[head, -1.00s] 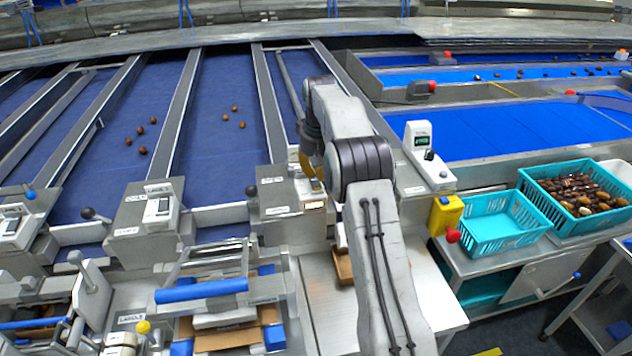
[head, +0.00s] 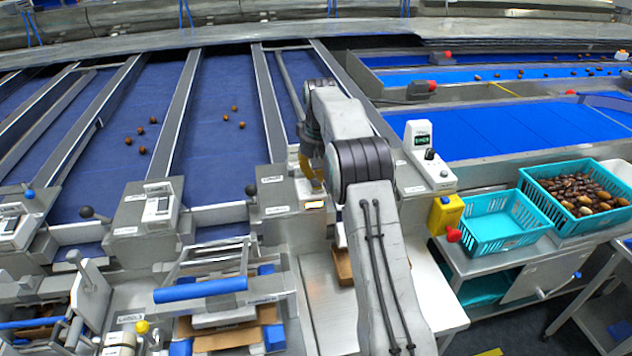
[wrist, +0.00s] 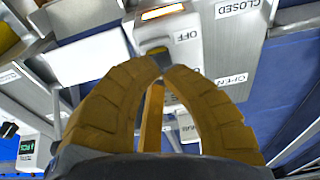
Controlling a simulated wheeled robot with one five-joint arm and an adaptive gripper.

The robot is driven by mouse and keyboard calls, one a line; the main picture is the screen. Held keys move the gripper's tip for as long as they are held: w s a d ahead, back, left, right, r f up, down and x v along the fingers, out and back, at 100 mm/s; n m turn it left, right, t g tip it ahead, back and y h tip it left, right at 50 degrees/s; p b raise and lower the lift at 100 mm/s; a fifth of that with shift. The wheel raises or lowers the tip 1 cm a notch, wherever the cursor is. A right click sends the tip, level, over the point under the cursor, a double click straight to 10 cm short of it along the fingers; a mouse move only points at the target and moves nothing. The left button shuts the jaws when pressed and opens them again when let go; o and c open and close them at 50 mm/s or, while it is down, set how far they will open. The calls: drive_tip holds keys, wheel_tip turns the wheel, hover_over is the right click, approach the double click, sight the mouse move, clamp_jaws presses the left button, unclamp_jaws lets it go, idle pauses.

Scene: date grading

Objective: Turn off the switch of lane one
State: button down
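Nothing shows between the tips. Whether they touch the switch I cannot tell. In the head view, my gripper (head: 310,178) is over the right end of the grey lane box (head: 282,200), mostly hidden by my arm. The lane number on this box is not readable.
A white panel (head: 428,160) with a green readout and a yellow box (head: 445,213) with a red button stand to the right.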

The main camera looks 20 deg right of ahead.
sight(317, 185)
drive_tip(key=shift+f+b, duration=0.9)
drive_tip(key=shift+f, duration=0.5)
idle(0.6)
drive_tip(key=shift+r, duration=0.1)
wheel_tip(317, 185, up, 5)
drive_tip(key=p, duration=0.5)
drive_tip(key=shift+r, duration=0.95)
